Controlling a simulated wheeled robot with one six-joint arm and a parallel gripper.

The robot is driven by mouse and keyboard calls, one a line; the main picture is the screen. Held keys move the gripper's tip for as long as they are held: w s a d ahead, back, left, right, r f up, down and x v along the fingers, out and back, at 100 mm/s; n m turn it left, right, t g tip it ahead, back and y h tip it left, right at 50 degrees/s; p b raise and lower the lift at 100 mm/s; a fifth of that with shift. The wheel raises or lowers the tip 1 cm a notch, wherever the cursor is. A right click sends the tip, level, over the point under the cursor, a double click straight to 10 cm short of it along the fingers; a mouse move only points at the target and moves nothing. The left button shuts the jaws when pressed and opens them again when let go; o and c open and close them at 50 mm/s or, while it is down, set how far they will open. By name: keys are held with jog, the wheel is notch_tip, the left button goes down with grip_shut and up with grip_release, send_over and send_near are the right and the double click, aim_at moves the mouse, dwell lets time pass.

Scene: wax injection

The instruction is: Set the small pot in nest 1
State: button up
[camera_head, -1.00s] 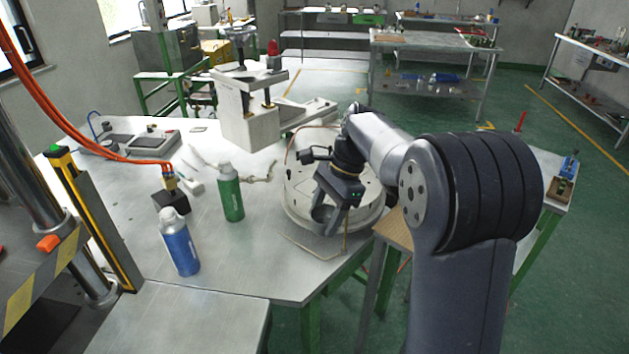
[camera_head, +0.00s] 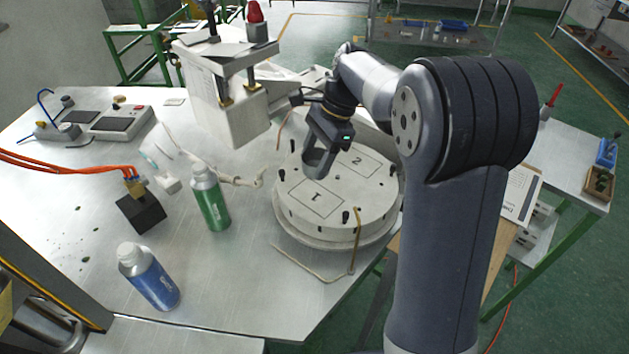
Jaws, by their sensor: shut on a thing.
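The round pale turntable (camera_head: 292,216) stands at the table's right edge. Nest 1 (camera_head: 327,205) is a marked outline with a "1" on its front left part; its marked face looks bare. Nest 2 (camera_head: 364,170) is outlined behind it to the right and also looks bare. My gripper (camera_head: 314,168) is over the turntable's back left part, just behind nest 1 in the picture. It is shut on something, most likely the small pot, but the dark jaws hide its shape. I cannot tell its height above the turntable.
A green bottle (camera_head: 211,203) stands left of the turntable, and a blue bottle (camera_head: 152,279) nearer the front. A black block (camera_head: 141,214) with orange cables is further left. A pale press-like machine (camera_head: 225,105) stands behind. A thin bent rod (camera_head: 309,270) runs along the turntable's front.

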notch_tip(320, 180, down, 8)
jog(key=shift+s+f+p, duration=0.1)
jog(key=shift+f+p, duration=0.1)
jog(key=shift+p, duration=0.2)
jog(key=shift+f, duration=0.1)
jog(key=o, duration=1.1)
jog(key=v, duration=1.2)
jog(key=shift+b, duration=0.4)
